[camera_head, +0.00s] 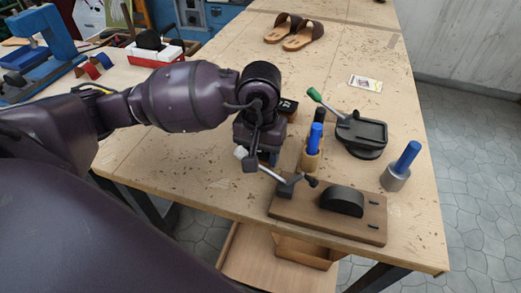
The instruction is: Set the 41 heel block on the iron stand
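My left arm reaches in from the left, and its gripper (262,150) points down over the table. Its fingertips are hidden or too small to make out, so I cannot see whether it holds anything. A small dark block with a pale mark (288,106) sits just behind and right of the gripper, partly hidden by it. I cannot read a 41 on it. A black stand with a flat rectangular top on a round base (362,136) stands to the right; it looks like the iron stand, and its top looks bare. My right gripper is out of view.
A wooden board (285,207) with a lever clamp and black half-round form (342,201) lies at the front edge. A wooden holder with blue-handled tools (313,150), a blue-handled metal cylinder (400,167), a green-tipped lever (320,98), a card (365,83) and sandals (297,31) stand around.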

